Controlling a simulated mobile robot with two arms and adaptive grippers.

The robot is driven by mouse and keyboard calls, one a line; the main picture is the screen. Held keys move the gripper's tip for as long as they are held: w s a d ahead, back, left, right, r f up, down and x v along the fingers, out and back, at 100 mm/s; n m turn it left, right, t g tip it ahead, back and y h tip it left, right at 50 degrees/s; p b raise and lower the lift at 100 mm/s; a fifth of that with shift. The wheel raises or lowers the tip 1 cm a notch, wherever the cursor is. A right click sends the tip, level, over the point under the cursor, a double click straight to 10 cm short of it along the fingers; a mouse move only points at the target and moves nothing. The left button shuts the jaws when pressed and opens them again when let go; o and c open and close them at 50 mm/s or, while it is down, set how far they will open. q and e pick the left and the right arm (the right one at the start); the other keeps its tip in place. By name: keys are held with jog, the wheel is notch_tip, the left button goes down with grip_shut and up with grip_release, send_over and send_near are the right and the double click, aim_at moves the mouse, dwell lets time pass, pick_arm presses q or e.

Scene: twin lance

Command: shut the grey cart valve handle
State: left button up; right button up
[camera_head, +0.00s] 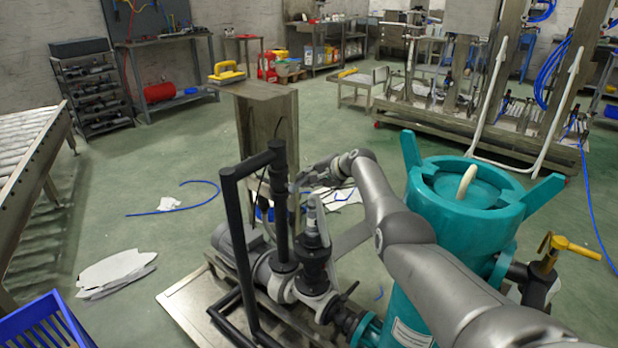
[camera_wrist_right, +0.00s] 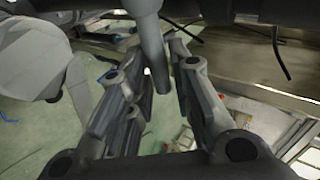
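The cart's valve handle looks like a grey round bar (camera_wrist_right: 153,52). In the right wrist view it comes down from the top between my right gripper's fingers. My right gripper (camera_wrist_right: 160,75) is open around it, with a gap on the right side; whether the left finger touches cannot be told. In the head view my right gripper (camera_head: 306,188) is at the upright black pipes of the pump cart (camera_head: 190,310), above a dark valve body (camera_head: 314,265). The handle is hard to separate from the gripper there. My left gripper is not in view.
A teal tank (camera_head: 465,225) stands just right of the cart, under my right arm. A yellow valve handle (camera_head: 575,248) is at far right. A post with a yellow tool (camera_head: 227,72) stands behind. Blue hose (camera_head: 190,205) and white sheets (camera_head: 115,270) lie on the floor.

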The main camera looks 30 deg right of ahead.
jog(key=shift+o, duration=1)
jog(key=shift+r, duration=0.1)
notch_tip(320, 180, up, 10)
